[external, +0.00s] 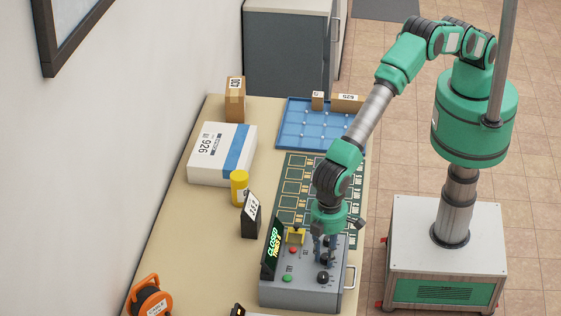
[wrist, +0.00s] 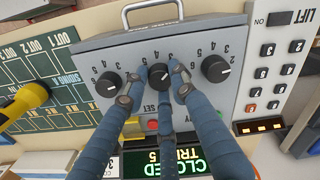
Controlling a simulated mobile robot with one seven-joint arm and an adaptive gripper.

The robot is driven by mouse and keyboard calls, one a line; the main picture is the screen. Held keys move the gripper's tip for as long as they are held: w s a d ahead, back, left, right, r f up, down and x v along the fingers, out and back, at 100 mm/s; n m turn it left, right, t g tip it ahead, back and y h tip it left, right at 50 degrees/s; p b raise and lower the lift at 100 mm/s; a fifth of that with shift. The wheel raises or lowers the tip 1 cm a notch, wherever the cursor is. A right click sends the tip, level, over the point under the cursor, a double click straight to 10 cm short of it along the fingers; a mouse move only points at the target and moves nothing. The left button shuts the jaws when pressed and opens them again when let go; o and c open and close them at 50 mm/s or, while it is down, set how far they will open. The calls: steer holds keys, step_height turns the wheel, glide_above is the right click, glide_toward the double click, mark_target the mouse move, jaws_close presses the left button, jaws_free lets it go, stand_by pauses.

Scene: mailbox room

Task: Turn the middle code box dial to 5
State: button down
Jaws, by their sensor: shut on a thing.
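The grey code box (external: 300,290) sits at the near end of the table. The wrist view shows its three black dials in a row: the left dial (wrist: 107,84), the middle dial (wrist: 160,75) and the right dial (wrist: 215,68). My gripper (wrist: 155,82) is shut on the middle dial, one blue-grey finger on each side. A white mark on that dial points up and right; the fingers partly hide its numbers, so its exact setting is unclear. In the external view my gripper (external: 322,250) points down at the box.
The box's display (external: 272,246) reads CLOSED above a tries line. A red button (external: 293,250), a green button (external: 287,278) and a yellow part (external: 295,235) are close by. A keypad (wrist: 275,75) is beside the box.

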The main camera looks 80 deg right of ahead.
mark_target(326, 256)
steer(key=n+b, duration=0.1)
steer(key=n, duration=0.3)
steer(key=shift+n, duration=0.3)
steer(key=n, duration=0.4)
steer(key=shift+n+b, duration=0.3)
steer(key=n, duration=0.4)
steer(key=shift+n, duration=0.3)
steer(key=shift+n+b, duration=0.3)
steer(key=shift+n, duration=1.4)
steer(key=shift+r, duration=0.1)
steer(key=c, duration=1.4)
jaws_free()
step_height(326, 256, up, 12)
